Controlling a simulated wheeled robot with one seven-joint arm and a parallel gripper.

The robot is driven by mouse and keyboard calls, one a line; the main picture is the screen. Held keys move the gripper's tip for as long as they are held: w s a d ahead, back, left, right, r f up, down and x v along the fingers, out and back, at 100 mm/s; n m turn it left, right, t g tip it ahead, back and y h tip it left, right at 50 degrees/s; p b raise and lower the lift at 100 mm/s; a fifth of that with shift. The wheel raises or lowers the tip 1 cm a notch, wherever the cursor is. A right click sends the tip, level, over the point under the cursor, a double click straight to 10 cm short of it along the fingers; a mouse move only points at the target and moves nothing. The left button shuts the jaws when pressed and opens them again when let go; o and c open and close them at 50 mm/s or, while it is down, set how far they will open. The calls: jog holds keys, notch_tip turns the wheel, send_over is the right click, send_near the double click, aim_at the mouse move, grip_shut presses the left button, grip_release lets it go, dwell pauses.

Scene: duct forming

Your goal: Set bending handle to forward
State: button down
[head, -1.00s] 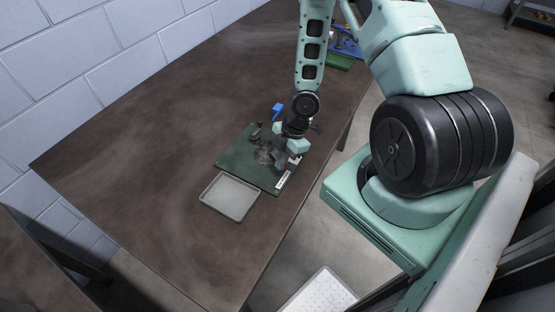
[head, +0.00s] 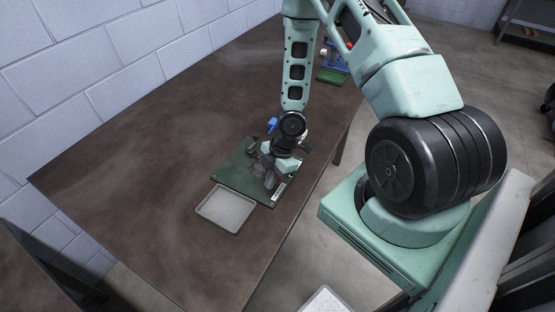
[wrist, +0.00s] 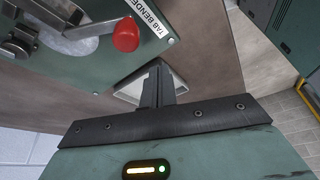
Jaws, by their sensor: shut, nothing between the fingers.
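The tab bender has a dark green base plate (head: 229,172) on the brown table, with a white label on its near edge. In the wrist view its plate (wrist: 100,75) fills the upper left. Its metal lever ends in a red knob (wrist: 126,35), beside the label. My gripper (wrist: 158,66) is shut and empty, with its fingers below and to the right of the red knob in the picture, apart from it. In the head view my gripper (head: 270,183) is over the right part of the plate, and my wrist hides much of the bender and its handle.
A shallow grey tray (head: 226,209) lies at the plate's near side. A blue part (head: 271,124) stands near the plate's far edge. Blue and green items (head: 332,76) sit at the table's far end. The table's left part is clear.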

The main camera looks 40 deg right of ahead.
jog(key=p+v, duration=0.5)
jog(key=v, duration=0.4)
jog(key=shift+w+a+r, duration=0.3)
jog(key=shift+w+r, duration=0.2)
jog(key=s+a+r+m+h+b, duration=0.1)
jog(key=a+r+m+h+b, duration=0.15)
jog(key=a+b, duration=0.3)
jog(key=s+a+r+m+h+b, duration=0.2)
jog(key=a+r+b, duration=0.15)
jog(key=a, duration=0.25)
jog(key=s+a+r+m+b, duration=0.2)
jog(key=s+a+b, duration=0.1)
jog(key=s+a, duration=0.2)
jog(key=s+a+r+m+y+b, duration=0.1)
jog(key=s+a+r+m+b, duration=0.1)
jog(key=s+a+b, duration=0.2)
jog(key=s+a, duration=0.2)
jog(key=s, duration=0.2)
jog(key=shift+s+a+r, duration=0.2)
jog(key=shift+a, duration=0.1)
